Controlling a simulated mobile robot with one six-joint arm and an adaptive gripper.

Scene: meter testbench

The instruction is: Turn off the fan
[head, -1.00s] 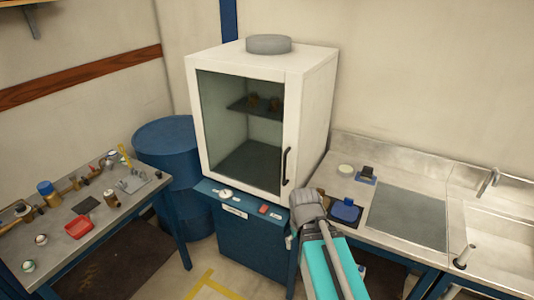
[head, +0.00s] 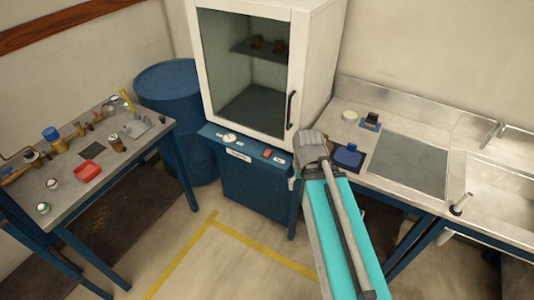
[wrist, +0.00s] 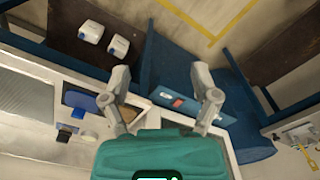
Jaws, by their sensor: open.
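A white fume cabinet (head: 318,60) with a glass door stands on a blue base (head: 250,188) in the head view. The base's front panel carries a red switch (head: 267,153), a white round dial (head: 229,138) and small white labels. The switch's setting is too small to tell. In the wrist view the red switch (wrist: 178,101) shows between the spread fingers of my gripper (wrist: 159,72). My gripper is open and empty. In the head view my arm's end is just right of the panel, and the fingers are mostly hidden. I cannot tell the gap to the switch.
A steel counter (head: 460,135) with a sink, a blue item (head: 347,156) and a dark mat lies to the right. A workbench (head: 130,165) with fittings and a red tray (head: 88,171) is at left. A blue drum (head: 175,85) stands behind. The floor in front is clear.

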